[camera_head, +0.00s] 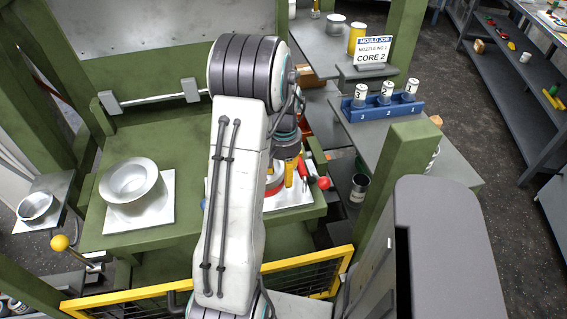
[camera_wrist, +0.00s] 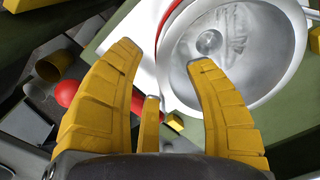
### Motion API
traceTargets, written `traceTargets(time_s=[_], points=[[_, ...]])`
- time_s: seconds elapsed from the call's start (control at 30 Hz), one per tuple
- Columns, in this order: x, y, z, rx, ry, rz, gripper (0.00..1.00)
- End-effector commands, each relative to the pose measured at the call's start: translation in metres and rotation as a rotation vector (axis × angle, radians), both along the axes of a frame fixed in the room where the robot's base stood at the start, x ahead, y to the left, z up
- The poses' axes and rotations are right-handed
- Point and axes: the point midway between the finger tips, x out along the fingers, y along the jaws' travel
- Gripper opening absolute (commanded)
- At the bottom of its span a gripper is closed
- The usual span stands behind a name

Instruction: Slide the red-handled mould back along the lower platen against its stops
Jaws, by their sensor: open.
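The red-handled mould is a round metal bowl with a red band, on a white plate at the right of the green lower platen (camera_head: 190,150). In the head view my arm hides most of it; its red ball handle (camera_head: 323,183) sticks out to the right. The wrist view shows the bowl (camera_wrist: 240,50) close, with the red handle (camera_wrist: 66,92) running behind my left finger. My gripper (camera_wrist: 162,58) is open, its yellow fingers over the handle side of the mould; I cannot tell whether they touch it. Grey stops (camera_head: 109,102) stand at the platen's back.
Another metal bowl (camera_head: 130,182) stands on a white plate at the platen's left. A yellow-framed mesh guard (camera_head: 310,272) crosses the front. A green post (camera_head: 398,165) stands right. The platen's middle back is clear.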

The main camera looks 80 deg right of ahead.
Motion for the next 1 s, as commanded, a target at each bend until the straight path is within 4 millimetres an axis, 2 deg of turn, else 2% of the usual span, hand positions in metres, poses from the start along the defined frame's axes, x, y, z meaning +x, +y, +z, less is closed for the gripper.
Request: traceTargets(time_s=[0.1,0.3,0.7,0.73,1.0], points=[[0.0,0.001,-0.013,0.003,0.0,0.0,0.49],[0.0,0.0,-0.026,0.001,0.0,0.0,0.49],[0.0,0.0,-0.03,0.0,0.0,0.0,0.49],[0.0,0.0,-0.03,0.0,0.0,0.0,0.52],[0.0,0.0,-0.03,0.0,0.0,0.0,0.28]])
